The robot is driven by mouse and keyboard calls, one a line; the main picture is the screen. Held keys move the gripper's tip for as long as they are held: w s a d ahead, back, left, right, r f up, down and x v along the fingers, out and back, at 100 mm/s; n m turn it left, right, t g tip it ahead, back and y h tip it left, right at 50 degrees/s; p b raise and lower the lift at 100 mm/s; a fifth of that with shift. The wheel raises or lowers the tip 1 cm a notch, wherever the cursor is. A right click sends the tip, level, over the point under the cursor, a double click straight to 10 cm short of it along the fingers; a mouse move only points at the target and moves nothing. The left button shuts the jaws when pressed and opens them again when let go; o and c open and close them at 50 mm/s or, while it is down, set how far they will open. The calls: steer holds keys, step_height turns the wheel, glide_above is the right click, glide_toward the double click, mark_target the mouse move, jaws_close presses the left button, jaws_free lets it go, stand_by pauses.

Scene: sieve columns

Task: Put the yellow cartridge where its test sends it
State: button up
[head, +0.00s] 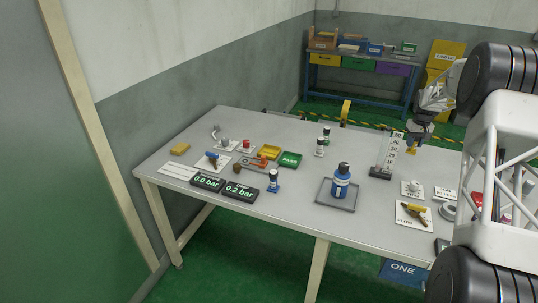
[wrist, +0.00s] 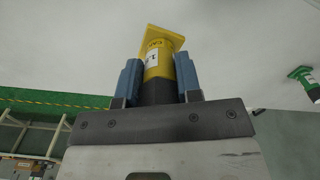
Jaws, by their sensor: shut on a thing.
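The yellow cartridge (wrist: 157,62) stands between the blue finger pads of my gripper (wrist: 157,82) in the wrist view. It has a square yellow end, a white label and a black section near the gripper body. In the head view my gripper (head: 413,143) is above the right part of the table, and a bit of the yellow cartridge (head: 411,150) shows below it. Two pressure displays read 0.0 bar (head: 206,181) and 0.2 bar (head: 240,190).
A clear upright stand with a labelled strip (head: 392,152) is just left of my gripper. A blue bottle (head: 341,183) stands on a grey tray (head: 325,197). A green-ended item (wrist: 303,76) shows at right in the wrist view.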

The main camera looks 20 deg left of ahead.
steer(key=shift+w+a+r+n, duration=0.3)
steer(key=shift+a+r+n, duration=0.1)
steer(key=shift+a+r, duration=0.15)
steer(key=a+r+n, duration=0.3)
steer(key=a+n, duration=0.2)
steer(key=a, duration=0.7)
steer(key=a+r+n, duration=0.3)
steer(key=a+n, duration=0.2)
steer(key=a, duration=0.7)
steer(key=s+a+f+n, duration=0.2)
steer(key=s+a+n, duration=0.1)
steer(key=a, duration=0.9)
steer(key=s+a+f+n, duration=0.3)
steer(key=s+a, duration=0.2)
steer(key=a, duration=0.7)
steer(key=s+a+f+n, duration=0.3)
steer(key=s+a, duration=0.1)
steer(key=a, duration=0.8)
steer(key=shift+s+n, duration=0.3)
steer(key=shift+f, duration=1.95)
